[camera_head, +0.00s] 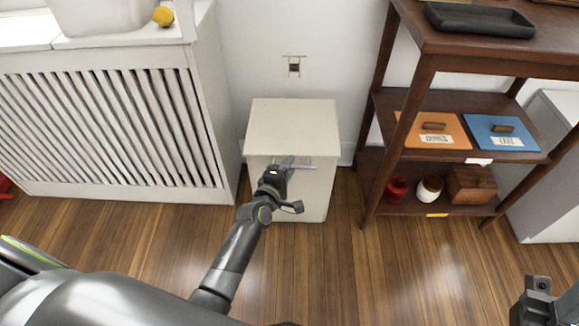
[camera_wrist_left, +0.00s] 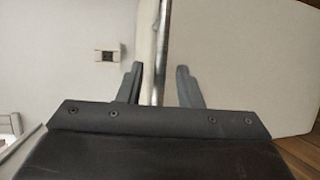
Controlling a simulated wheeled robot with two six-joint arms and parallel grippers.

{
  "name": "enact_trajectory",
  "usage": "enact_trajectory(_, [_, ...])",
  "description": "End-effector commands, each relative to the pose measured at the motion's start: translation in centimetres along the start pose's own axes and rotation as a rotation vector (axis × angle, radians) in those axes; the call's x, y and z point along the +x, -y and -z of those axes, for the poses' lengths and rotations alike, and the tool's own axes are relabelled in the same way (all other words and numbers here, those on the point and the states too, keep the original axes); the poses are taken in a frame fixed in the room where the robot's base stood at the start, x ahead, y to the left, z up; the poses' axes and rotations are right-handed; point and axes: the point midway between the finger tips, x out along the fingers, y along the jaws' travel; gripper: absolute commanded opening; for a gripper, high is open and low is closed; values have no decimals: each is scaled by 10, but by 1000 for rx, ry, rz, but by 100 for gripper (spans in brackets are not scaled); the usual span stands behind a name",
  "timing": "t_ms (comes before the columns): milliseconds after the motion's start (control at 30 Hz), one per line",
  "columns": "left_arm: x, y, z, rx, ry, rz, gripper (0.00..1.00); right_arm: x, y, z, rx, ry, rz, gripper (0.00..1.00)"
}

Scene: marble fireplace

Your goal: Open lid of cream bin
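The cream bin (camera_head: 318,195) stands on the floor against the wall, with its flat lid (camera_head: 293,118) lying level on top. A thin metal bar handle (camera_head: 308,167) crosses the upper front of the bin; it also shows in the left wrist view (camera_wrist_left: 160,40). My left gripper (camera_head: 284,168) is at this handle. In the left wrist view its two fingers (camera_wrist_left: 158,86) are apart on either side of the bar, with a gap on both sides. Part of my right gripper (camera_head: 538,300) shows at the lower right, away from the bin; its fingers cannot be made out.
A white slatted radiator cover (camera_head: 120,125) stands left of the bin, with a yellow lemon (camera_head: 163,16) on top. A dark wooden shelf (camera_head: 450,62) stands to the right, holding orange and blue lidded boxes and jars. Wooden floor (camera_head: 350,270) in front is clear.

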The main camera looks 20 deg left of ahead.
Motion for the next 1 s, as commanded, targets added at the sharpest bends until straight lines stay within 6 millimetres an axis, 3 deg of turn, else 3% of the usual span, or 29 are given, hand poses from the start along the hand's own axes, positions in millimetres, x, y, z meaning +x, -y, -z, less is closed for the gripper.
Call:
enact_trajectory(433, [10,0,0,-1,-1,-1,32,0,0,0,2,-3,-4,36])
enact_trajectory(700, [10,0,0,-1,0,-1,0,0,0,0,2,-7,-5,36])
enact_trajectory(1000, [10,0,0,-1,0,0,0,1,0,0,2,-7,-5,36])
